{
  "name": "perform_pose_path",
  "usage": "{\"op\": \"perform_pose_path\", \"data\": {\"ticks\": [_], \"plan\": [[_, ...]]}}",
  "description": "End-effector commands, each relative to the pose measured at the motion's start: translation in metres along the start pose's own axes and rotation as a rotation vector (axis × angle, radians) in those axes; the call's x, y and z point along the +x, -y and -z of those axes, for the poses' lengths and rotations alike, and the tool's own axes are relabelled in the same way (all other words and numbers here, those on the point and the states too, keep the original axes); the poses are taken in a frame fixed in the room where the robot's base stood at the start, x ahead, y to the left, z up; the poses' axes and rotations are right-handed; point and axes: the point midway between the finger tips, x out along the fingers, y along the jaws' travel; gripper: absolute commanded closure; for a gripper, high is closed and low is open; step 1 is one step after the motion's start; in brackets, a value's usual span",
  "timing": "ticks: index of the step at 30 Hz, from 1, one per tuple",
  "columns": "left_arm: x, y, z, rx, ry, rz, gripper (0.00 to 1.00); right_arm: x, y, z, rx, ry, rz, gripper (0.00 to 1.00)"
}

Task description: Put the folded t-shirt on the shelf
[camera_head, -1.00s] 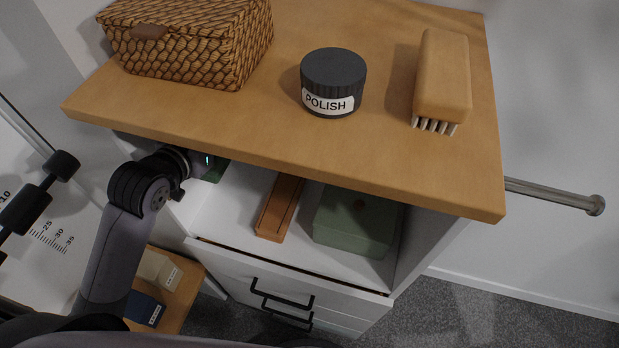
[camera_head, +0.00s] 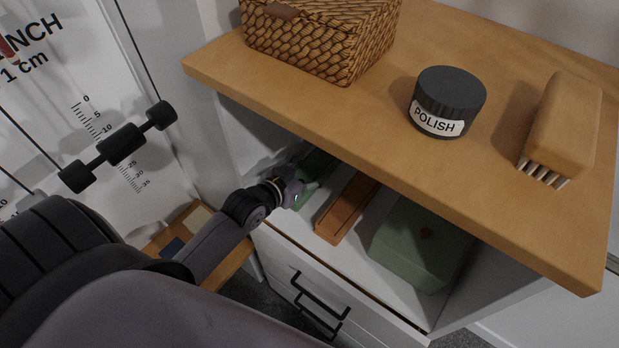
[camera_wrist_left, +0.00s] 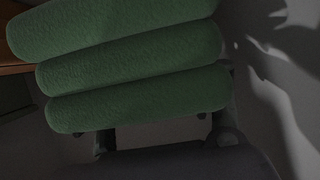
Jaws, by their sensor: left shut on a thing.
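The green folded t-shirt (camera_head: 318,163) is inside the open shelf compartment, left of a brown wooden object. Its thick rolled layers fill the upper part of the left wrist view (camera_wrist_left: 135,62). My left gripper (camera_head: 297,190) reaches in under the wooden top and is shut on the t-shirt; its fingers also show at the t-shirt's near edge in the left wrist view (camera_wrist_left: 165,137). The white shelf floor (camera_head: 290,225) lies below. I cannot tell whether the t-shirt touches it. My right gripper is not in view.
A brown wooden object (camera_head: 346,208) and a green box (camera_head: 420,245) occupy the shelf to the right. On the wooden top (camera_head: 330,115) stand a wicker basket (camera_head: 325,40), a polish jar (camera_head: 446,100) and a brush (camera_head: 566,120). Drawers with black handles (camera_head: 318,305) are below.

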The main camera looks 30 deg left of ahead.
Motion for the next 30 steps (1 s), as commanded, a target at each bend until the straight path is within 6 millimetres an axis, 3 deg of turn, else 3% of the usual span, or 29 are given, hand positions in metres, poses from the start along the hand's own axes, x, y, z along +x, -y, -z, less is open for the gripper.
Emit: {"op": "perform_pose_path", "data": {"ticks": [8, 20, 21, 30], "plan": [[0.013, 0.000, -0.032, -0.001, 0.000, 0.000, 0.74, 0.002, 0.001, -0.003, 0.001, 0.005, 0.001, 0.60], [0.016, 0.000, -0.037, 0.000, -0.001, 0.000, 0.74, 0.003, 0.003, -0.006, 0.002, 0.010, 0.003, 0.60], [0.016, 0.000, -0.038, 0.000, 0.001, 0.000, 0.41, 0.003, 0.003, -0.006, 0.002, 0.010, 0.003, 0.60], [0.015, 0.000, -0.038, 0.000, 0.001, 0.000, 0.22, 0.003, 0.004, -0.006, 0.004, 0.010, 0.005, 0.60]]}}
